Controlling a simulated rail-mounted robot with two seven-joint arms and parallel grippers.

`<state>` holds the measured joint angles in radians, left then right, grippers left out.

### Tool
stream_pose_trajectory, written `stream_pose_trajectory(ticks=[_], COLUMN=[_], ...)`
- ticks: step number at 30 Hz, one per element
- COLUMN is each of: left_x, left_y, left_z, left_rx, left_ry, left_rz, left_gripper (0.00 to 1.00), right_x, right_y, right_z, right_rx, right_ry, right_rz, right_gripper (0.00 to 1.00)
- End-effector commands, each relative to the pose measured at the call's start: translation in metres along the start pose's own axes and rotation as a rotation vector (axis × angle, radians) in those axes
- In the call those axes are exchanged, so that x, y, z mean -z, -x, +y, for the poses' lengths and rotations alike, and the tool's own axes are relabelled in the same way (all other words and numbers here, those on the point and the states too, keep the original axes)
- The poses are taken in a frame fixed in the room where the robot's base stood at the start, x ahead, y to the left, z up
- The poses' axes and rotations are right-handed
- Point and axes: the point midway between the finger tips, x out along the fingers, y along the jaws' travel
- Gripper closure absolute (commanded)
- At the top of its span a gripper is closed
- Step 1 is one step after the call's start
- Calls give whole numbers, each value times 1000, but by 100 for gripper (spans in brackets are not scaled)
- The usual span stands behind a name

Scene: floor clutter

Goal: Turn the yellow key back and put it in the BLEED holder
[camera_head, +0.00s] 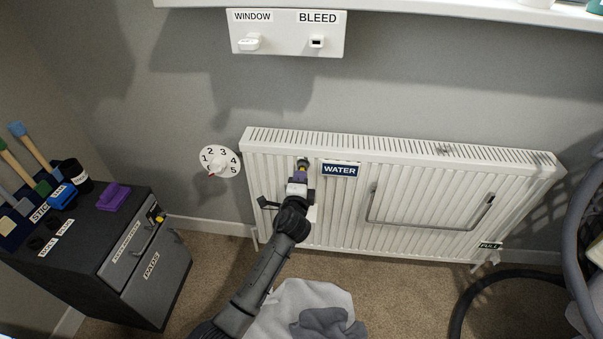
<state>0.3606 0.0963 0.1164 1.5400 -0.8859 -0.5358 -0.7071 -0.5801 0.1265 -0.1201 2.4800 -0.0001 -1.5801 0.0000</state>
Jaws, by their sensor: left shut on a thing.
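My left gripper (300,178) is in front of the upper left part of the white radiator (420,205), beside the WATER label (340,170). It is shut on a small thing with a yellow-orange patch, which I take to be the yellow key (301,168). The fingers hide most of it, and I cannot tell its turn angle or whether it sits on a valve. The BLEED holder (316,42) is on the white wall plate (288,49) above the radiator. A dark opening shows in it and no key is seen there. My right gripper is not in view.
A white piece (249,42) is on the WINDOW side of the plate. A numbered dial (220,161) is left of the radiator, and a metal rail (425,228) is on its front. A dark cabinet (150,265) stands left. Grey cloth (300,310) and a hose (465,305) lie on the floor.

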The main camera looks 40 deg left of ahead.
Motion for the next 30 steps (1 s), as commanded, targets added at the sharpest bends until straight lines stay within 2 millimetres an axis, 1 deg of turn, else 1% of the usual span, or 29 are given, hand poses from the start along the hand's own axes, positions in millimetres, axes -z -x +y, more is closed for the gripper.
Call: stream_pose_trajectory(ticks=[11, 30], left_x=[0, 0], left_y=[5, 31], left_z=[0, 0], left_rx=[0, 0], left_ry=[0, 0], left_rz=[0, 0], left_gripper=[100, 100], right_x=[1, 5], right_y=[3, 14], right_z=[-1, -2], right_rx=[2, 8], right_ry=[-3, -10], right_rz=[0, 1], right_gripper=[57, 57])
